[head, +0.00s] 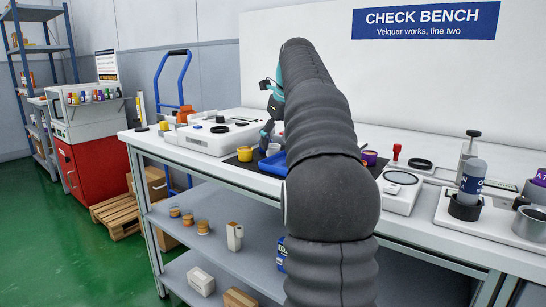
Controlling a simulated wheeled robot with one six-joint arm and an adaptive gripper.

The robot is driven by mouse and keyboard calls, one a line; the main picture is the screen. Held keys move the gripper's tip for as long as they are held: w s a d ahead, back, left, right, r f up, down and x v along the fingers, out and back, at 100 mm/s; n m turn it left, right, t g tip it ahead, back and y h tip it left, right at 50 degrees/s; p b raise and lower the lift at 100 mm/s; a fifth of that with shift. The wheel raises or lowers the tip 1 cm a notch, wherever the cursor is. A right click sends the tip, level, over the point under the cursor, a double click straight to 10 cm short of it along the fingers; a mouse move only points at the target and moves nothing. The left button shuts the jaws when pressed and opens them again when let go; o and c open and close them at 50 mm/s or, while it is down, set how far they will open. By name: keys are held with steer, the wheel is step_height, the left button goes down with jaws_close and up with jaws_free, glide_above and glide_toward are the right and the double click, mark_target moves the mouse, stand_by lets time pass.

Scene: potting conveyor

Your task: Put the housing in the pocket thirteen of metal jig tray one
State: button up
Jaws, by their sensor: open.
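My gripper (269,128) shows only in part, left of my dark arm, above the check bench (160,142). It is open, with nothing seen held in it. I cannot pick out the housing or the numbered metal jig tray in this view. My arm covers the middle of the bench. Small yellow (245,153) and pale pieces stand on a dark mat below the gripper, and a blue tray (272,164) beside them is partly behind my arm.
A white device (205,138) stands left on the bench. A scale (400,190), a labelled bottle (472,178) and a metal ring (530,222) stand at right. The lower shelf (215,255) holds small items. A pallet (115,215) lies left; green floor is clear in front.

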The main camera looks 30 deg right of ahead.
steer(key=shift+x, duration=0.95)
steer(key=c, duration=1)
